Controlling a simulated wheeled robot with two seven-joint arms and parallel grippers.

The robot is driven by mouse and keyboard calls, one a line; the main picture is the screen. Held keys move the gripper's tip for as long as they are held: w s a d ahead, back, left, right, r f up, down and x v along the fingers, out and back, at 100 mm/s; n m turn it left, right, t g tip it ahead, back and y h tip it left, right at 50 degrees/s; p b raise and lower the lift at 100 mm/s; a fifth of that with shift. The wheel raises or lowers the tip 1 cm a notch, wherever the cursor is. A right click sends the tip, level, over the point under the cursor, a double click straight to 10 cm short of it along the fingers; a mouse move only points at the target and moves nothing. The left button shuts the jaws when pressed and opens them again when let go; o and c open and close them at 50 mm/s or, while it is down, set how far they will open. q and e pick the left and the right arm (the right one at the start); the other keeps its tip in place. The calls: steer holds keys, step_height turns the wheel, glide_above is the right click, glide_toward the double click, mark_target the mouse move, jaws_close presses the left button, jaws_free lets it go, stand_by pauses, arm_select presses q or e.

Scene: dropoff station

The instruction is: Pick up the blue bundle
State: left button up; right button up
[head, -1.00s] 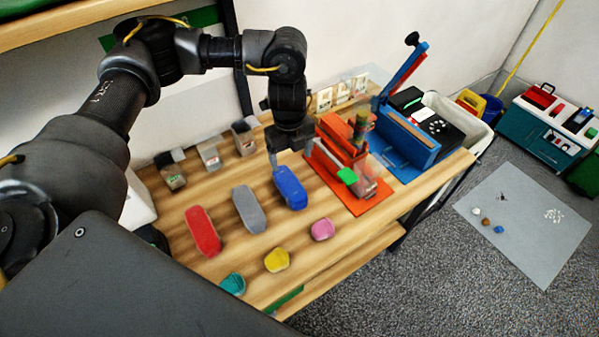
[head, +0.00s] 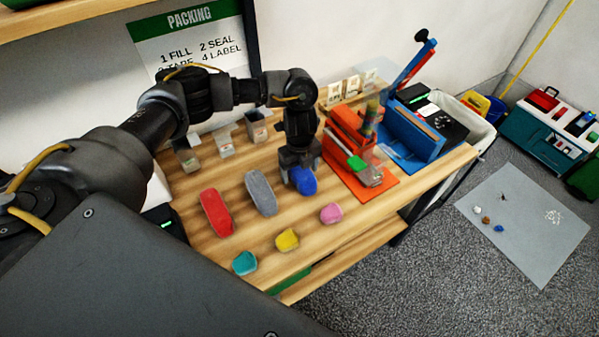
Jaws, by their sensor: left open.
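The blue bundle (head: 304,183) lies on the wooden table, right of the grey bundle (head: 261,192) and the red bundle (head: 216,212). My left gripper (head: 298,172) points down right over the blue bundle and hides its back part; only the front end shows. The jaws are open, at or just above the bundle. I cannot tell whether the fingers touch it. My right gripper is not in view.
A pink piece (head: 331,213), a yellow piece (head: 287,239) and a teal piece (head: 244,263) lie in front. An orange device (head: 378,186) stands close right of my gripper, with a blue device (head: 420,140) beyond. Small grey containers (head: 224,143) stand behind.

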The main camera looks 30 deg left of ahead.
arm_select(q)
steer(key=shift+w+f, duration=0.1)
steer(key=shift+f, duration=0.25)
steer(key=shift+s+r, duration=0.15)
steer(key=shift+s, duration=0.05)
steer(key=shift+c, duration=0.5)
steer(key=shift+w, duration=0.1)
steer(key=c, duration=1)
